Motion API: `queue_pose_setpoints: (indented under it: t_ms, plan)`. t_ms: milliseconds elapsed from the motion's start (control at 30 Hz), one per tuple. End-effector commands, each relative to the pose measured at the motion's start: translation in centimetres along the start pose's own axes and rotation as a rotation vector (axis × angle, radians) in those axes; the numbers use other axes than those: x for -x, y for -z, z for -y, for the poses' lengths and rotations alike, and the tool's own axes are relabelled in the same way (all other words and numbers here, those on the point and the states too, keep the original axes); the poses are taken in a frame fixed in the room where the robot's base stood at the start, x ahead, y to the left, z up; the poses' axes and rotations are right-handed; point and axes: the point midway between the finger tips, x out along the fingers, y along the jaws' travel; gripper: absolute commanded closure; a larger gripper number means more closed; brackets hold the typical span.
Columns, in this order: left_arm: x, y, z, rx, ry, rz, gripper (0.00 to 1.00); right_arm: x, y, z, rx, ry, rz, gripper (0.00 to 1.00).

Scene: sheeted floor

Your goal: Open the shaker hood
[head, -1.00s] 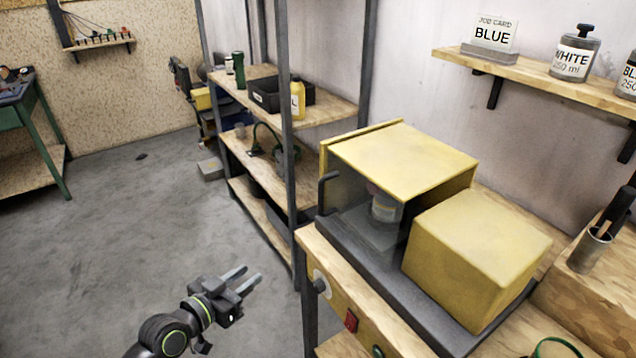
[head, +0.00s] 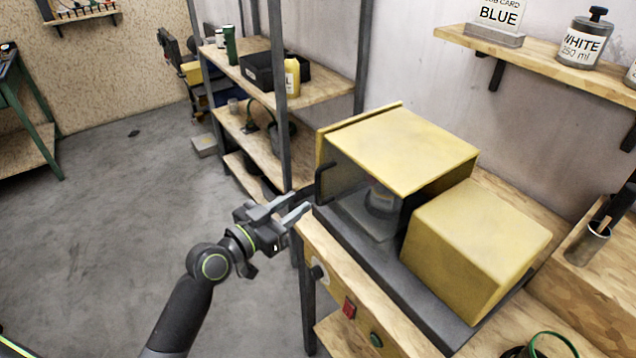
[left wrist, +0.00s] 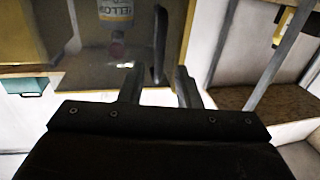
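The shaker's yellow hood (head: 405,150) is down over its chamber, with a see-through front panel and a dark bar handle (head: 322,182) at the panel's left edge. A bottle (head: 381,200) shows behind the panel; in the left wrist view its label reads YELLOW (left wrist: 115,12). My left gripper (head: 296,206) is open and empty, just left of and slightly below the handle in the head view. In the left wrist view the handle (left wrist: 160,45) stands beyond and between the two spread fingertips. Contact with it is not visible. My right gripper is out of view.
A yellow box housing (head: 475,245) sits beside the hood on the dark base (head: 425,315). A red switch (head: 349,307) and a green button (head: 376,340) are on the front. A shelf rack (head: 282,110) stands close behind my left gripper.

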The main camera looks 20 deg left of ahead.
Motion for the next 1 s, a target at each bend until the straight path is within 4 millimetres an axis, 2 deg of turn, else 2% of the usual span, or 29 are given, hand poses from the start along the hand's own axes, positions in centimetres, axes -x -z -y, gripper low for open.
queue_pose_setpoints:
  t_ms: [33,200,400,600,867,1000]
  plan:
    - [-1.2,0.3,0.0,0.004,0.0,-0.002,0.7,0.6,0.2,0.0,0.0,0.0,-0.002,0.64]
    - [-4.4,0.2,0.0,0.003,0.0,0.001,0.7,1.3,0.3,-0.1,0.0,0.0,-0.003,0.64]
    - [-6.8,0.1,0.0,0.0,0.0,0.001,0.7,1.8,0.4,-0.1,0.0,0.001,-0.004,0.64]
    - [-7.7,0.0,0.0,-0.002,0.0,0.002,0.7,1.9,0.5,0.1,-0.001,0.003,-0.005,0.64]
    - [-7.8,-0.1,0.0,-0.002,0.0,0.002,0.7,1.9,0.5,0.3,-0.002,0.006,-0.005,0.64]
    - [-7.8,-0.1,0.0,-0.001,0.0,0.002,0.88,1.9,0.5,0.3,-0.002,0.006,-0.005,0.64]
